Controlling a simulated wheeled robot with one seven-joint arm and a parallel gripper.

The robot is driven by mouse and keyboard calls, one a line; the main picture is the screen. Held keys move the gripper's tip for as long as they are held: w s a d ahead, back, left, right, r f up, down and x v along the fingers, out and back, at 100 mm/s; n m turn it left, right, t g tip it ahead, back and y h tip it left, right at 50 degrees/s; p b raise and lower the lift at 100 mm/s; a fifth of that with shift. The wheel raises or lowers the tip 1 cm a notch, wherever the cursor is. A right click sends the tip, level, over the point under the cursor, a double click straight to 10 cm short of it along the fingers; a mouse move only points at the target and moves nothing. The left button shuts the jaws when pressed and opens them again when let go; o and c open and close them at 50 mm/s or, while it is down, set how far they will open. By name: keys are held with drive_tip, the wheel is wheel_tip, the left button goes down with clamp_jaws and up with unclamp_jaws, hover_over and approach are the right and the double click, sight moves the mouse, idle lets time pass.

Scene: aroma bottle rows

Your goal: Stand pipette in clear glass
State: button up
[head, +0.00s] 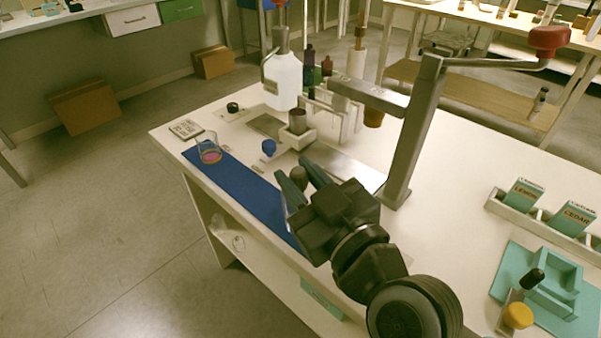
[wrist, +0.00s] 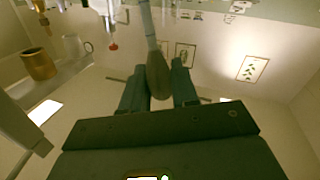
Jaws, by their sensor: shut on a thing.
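The clear glass (head: 207,150) stands at the far left end of the blue mat, with a pink-orange layer low inside it. My gripper (head: 304,172) is over the near part of the mat, right of and nearer than the glass, well apart from it. In the wrist view its fingers (wrist: 158,88) are closed around a brownish bulb (wrist: 158,72). A thin pale stem (wrist: 147,22) runs up the picture from the bulb; this looks like the pipette. In the head view the held piece is mostly hidden by the fingers.
The blue mat (head: 245,187) runs along the table's left edge. A blue-topped item (head: 268,147) stands between gripper and glass, near a small holder with a cup (head: 297,122). A metal post (head: 412,130) rises right of my arm. A white bottle (head: 283,82) is behind.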

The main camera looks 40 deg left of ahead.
drive_tip(key=o, duration=0.7)
drive_tip(key=shift+d, duration=0.1)
drive_tip(key=b+v, duration=0.1)
drive_tip(key=v, duration=0.6)
drive_tip(key=shift+s+d, duration=0.15)
drive_tip(key=shift+d, duration=0.15)
